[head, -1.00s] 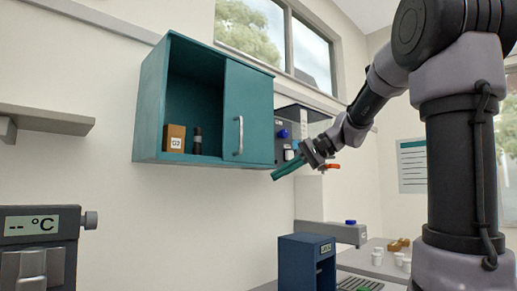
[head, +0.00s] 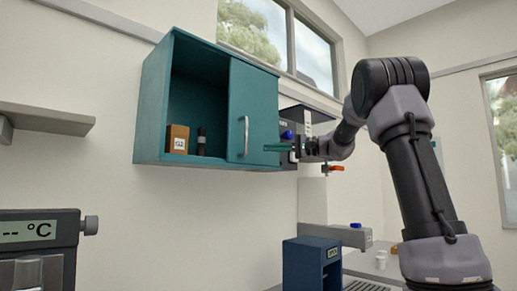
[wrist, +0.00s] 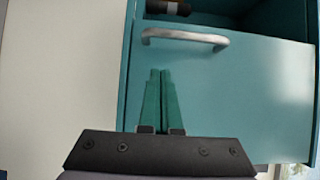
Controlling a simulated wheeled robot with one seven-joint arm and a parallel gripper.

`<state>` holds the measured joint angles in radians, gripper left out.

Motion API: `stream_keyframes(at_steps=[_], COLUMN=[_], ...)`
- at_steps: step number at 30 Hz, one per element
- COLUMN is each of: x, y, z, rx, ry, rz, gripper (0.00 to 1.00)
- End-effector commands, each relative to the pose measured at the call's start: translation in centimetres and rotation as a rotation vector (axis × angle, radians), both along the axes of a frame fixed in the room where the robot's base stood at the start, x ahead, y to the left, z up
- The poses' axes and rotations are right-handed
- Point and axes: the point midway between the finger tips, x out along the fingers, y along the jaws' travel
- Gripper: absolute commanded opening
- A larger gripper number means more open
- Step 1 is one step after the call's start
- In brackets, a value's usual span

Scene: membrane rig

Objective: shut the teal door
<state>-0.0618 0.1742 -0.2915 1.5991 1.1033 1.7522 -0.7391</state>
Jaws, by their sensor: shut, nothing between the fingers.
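The teal door (head: 252,112) covers the right half of a teal wall cabinet (head: 153,104), and the left half stands open. Its silver upright handle (head: 244,136) is near the door's left edge. In the wrist view the door (wrist: 245,95) fills much of the picture, with the handle (wrist: 185,37) beyond my fingertips. My gripper (head: 267,147) is shut and empty, its green fingers pointing left at the door's lower right. In the wrist view my gripper (wrist: 160,72) lies over the door, short of the handle. I cannot tell whether it touches the door.
An orange-brown labelled box (head: 177,139) and a dark cylinder (head: 201,141) stand inside the open half; the cylinder's end (wrist: 166,7) shows in the wrist view. A dark wall unit (head: 289,120) is right of the cabinet. A blue box (head: 303,264) stands below.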

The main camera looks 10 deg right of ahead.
Motion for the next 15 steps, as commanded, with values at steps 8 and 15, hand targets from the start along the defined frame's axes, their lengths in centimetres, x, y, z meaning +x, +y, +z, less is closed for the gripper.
stream_keyframes(at_steps=[8, 15], x=[-0.8, -1.2], y=[4.1, 5.0], z=[0.0, -0.1], rx=[0.000, 0.001], ry=[0.000, 0.002], rz=[0.002, 0.000], gripper=[0.00, 0.00])
